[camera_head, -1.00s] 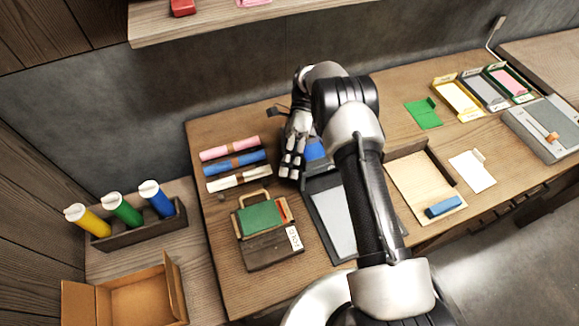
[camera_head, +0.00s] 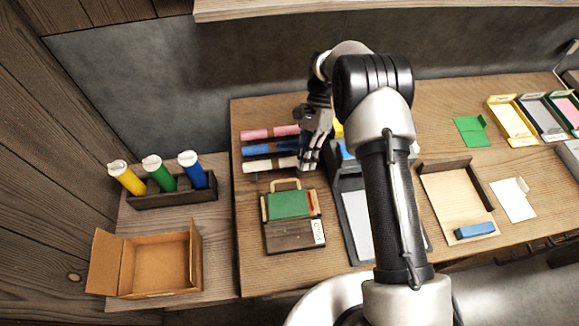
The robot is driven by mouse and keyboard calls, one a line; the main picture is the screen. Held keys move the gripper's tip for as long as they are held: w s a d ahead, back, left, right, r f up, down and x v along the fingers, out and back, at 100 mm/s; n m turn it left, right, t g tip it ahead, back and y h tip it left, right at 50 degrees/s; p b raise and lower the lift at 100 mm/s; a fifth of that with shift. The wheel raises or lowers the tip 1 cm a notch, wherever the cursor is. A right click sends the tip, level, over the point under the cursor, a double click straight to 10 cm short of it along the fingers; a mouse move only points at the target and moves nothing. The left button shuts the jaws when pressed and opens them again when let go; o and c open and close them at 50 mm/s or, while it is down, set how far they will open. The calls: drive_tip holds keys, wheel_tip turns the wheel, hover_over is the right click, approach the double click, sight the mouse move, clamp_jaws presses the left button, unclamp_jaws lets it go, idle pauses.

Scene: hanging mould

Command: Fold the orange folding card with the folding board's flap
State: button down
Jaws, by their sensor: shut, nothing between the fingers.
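The folding board (camera_head: 285,237) is a dark wooden board with a light handle loop at its back and a white label at its front right. A green panel (camera_head: 288,204) lies on it. A small orange-red strip (camera_head: 310,203) shows at the panel's right edge; I cannot tell whether it is the orange card, and no whole orange card is visible. My gripper (camera_head: 306,162) is shut and empty, pointing down behind the board, near the right ends of the rolls. It appears apart from the board.
Pink, blue and white rolls (camera_head: 271,149) lie behind the board. A dark tray (camera_head: 352,208) stands right of it, partly behind my arm. A wooden tray with a blue block (camera_head: 475,230) is further right. An open cardboard box (camera_head: 150,265) sits at left.

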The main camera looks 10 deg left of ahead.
drive_tip(key=w+a+n+t+h, duration=0.25)
drive_tip(key=a+n+t, duration=0.4)
drive_tip(key=n, duration=0.55)
drive_tip(key=shift+n+g+y, duration=0.35)
drive_tip(key=shift+n+y, duration=0.05)
drive_tip(key=shift+y, duration=0.05)
drive_tip(key=x, duration=0.6)
drive_tip(key=a+b+x, duration=0.1)
drive_tip(key=x, duration=0.2)
drive_tip(key=shift+w, duration=0.15)
